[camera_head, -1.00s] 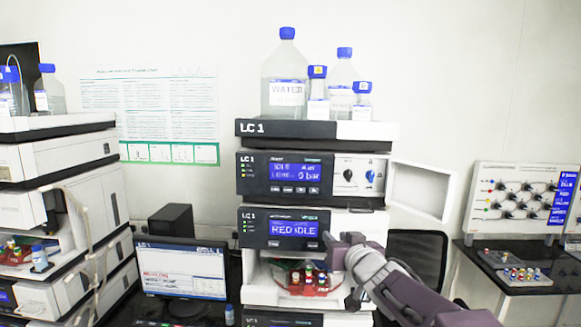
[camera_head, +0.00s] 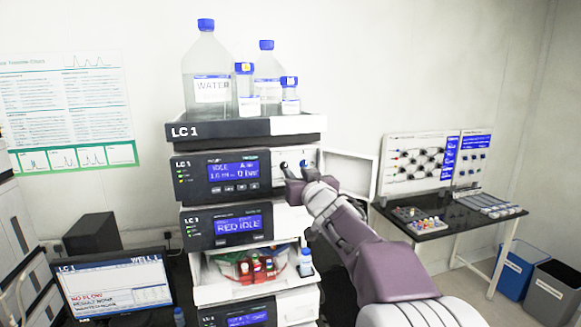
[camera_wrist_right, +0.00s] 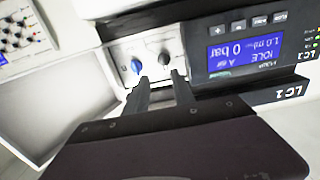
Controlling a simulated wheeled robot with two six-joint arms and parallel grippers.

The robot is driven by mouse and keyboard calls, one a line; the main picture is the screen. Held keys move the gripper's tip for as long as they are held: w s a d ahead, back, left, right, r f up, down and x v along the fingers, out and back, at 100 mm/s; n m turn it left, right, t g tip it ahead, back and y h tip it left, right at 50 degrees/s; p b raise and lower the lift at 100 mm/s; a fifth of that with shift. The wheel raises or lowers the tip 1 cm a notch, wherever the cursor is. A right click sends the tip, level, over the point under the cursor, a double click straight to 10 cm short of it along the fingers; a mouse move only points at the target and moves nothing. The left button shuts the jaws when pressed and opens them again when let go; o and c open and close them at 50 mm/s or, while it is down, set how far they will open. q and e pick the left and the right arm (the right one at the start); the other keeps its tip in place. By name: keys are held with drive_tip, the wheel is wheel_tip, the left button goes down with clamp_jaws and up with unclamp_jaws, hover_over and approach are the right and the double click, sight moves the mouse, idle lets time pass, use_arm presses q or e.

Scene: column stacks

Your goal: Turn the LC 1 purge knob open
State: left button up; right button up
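The LC 1 pump module (camera_head: 222,176) has a white panel with two knobs behind an open door. The black knob (camera_wrist_right: 164,60) and the blue knob (camera_wrist_right: 137,66) show in the right wrist view, which sees the module upside down. My right gripper (camera_wrist_right: 161,78) is open and empty, its two fingers pointing at this panel. The black knob lies ahead of the gap between the fingers; the blue knob is just off the left finger's tip. In the head view the right gripper (camera_head: 297,172) partly covers the knobs. Contact cannot be told. My left gripper is not in view.
The open white door (camera_head: 350,172) stands right of the panel, close to my right gripper. Bottles (camera_head: 212,78) stand on top of the stack. A vial tray (camera_head: 250,268) sits below. A monitor (camera_head: 115,286) is at left; a side table (camera_head: 440,222) is at right.

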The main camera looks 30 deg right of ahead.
sight(286, 165)
drive_tip(key=w+p, duration=0.1)
drive_tip(key=w, duration=0.5)
drive_tip(key=shift+w, duration=0.3)
drive_tip(key=shift+d, duration=0.35)
drive_tip(key=shift+s+d, duration=0.1)
drive_tip(key=shift+d, duration=0.1)
drive_tip(key=shift+a, duration=0.4)
clamp_jaws()
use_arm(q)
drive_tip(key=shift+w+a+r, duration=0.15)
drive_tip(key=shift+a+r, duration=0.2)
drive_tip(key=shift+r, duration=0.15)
use_arm(e)
drive_tip(key=shift+d, duration=0.1)
